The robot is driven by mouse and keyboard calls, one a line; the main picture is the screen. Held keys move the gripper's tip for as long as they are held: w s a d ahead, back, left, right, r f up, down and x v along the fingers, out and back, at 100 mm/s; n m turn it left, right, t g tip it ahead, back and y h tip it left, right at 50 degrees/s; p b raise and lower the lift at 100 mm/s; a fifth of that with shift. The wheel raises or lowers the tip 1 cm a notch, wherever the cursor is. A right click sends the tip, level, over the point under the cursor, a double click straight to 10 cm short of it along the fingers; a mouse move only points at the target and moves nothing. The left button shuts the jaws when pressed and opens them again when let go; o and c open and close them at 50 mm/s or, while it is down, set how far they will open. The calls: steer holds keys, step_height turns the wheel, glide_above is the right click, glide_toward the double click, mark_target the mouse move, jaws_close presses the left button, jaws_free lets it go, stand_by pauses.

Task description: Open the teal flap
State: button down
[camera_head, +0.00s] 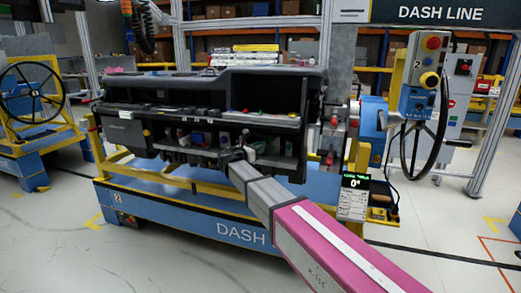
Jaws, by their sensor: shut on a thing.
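The black dashboard module (200,92) is held on a yellow and blue stand in the middle of the view. A small greenish-teal piece (268,146) shows in its lower right bay, but I cannot tell for certain that it is the flap. My arm reaches in from the lower right. My gripper (232,151) is at the lower middle of the module, just left of that piece. It is shut on a small part there, which the gripper and the shade mostly hide.
A small display (355,183) reading 0° hangs at the stand's right end. A steering wheel (420,125) and a control post with red and yellow buttons (431,62) stand to the right. A blue base marked DASH (190,217) sits below. The floor in front is clear.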

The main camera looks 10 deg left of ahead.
steer(key=shift+s+a+m+g+h, duration=0.1)
steer(key=shift+a+m+g+h, duration=0.2)
steer(key=shift+m+g+h, duration=0.35)
steer(key=shift+s+a+m+g+h, duration=0.1)
steer(key=shift+a+m+g+h, duration=0.25)
steer(key=shift+h, duration=0.4)
steer(key=shift+m, duration=0.3)
steer(key=shift+d, duration=0.1)
steer(key=c, duration=1)
jaws_free()
steer(key=shift+c, duration=0.2)
steer(key=v, duration=1)
steer(key=shift+s+a, duration=0.2)
steer(key=shift+a, duration=0.15)
